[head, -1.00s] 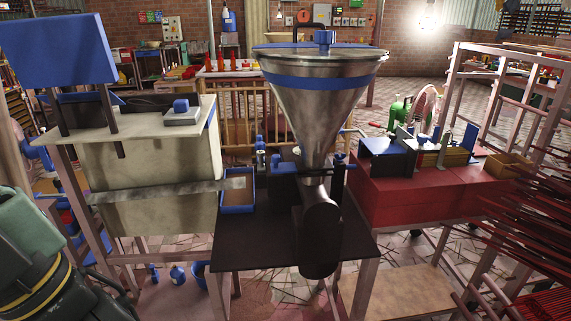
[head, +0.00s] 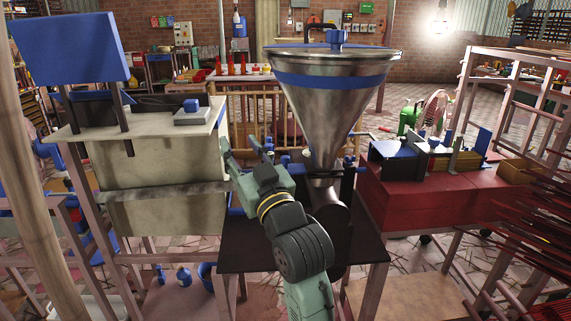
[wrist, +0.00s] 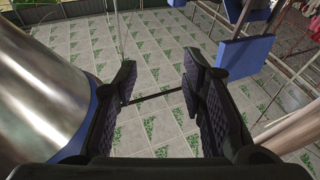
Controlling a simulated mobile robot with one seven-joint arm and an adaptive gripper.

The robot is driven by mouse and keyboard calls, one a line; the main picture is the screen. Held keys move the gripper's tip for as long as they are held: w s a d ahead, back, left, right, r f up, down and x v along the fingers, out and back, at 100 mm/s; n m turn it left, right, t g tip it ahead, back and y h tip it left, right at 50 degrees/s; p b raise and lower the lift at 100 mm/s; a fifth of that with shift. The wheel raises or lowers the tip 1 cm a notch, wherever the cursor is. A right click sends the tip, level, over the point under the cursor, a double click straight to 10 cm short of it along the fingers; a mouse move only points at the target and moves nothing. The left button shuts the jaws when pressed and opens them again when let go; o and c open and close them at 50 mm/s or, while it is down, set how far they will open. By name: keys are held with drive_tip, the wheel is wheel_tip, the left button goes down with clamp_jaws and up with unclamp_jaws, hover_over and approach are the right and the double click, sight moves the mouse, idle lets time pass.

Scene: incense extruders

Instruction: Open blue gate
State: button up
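My gripper (head: 242,145) is open and empty in the head view, raised over the dark table, just left of the metal hopper (head: 325,105) with its blue band. In the wrist view my gripper (wrist: 160,62) has its fingers spread with only tiled floor between them. The hopper (wrist: 40,90) fills the left side there. Small blue fittings (head: 349,165) show by the hopper's throat, partly covered by the dark barrel. I cannot tell which blue part is the gate. My arm hides part of the table and barrel.
A bench (head: 160,170) with a large blue panel (head: 72,50) stands left. A red cabinet (head: 420,200) with blue-topped devices stands right. A wooden post (head: 38,150) rises at the near left. Dark red sticks (head: 530,215) jut in from the right. A blue panel (wrist: 243,56) shows in the wrist view.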

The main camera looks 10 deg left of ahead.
sight(288, 162)
drive_tip(key=w+d+f+m+g+h, duration=0.1)
drive_tip(key=w+d+f+m+h, duration=0.3)
drive_tip(key=d+f, duration=0.6)
drive_tip(key=shift+n+h, duration=0.3)
drive_tip(key=shift+n, duration=0.4)
drive_tip(key=p+x, duration=0.1)
drive_tip(key=x, duration=0.2)
drive_tip(key=d+r+x, duration=0.1)
drive_tip(key=x, duration=0.3)
drive_tip(key=p+x, duration=0.1)
drive_tip(key=x, duration=0.3)
drive_tip(key=shift+w+r+p, duration=0.25)
drive_tip(key=shift+w+p, duration=0.1)
drive_tip(key=shift+w, duration=0.2)
drive_tip(key=shift+c, duration=0.3)
drive_tip(key=c, duration=0.5)
drive_tip(key=shift+d, duration=0.15)
clamp_jaws()
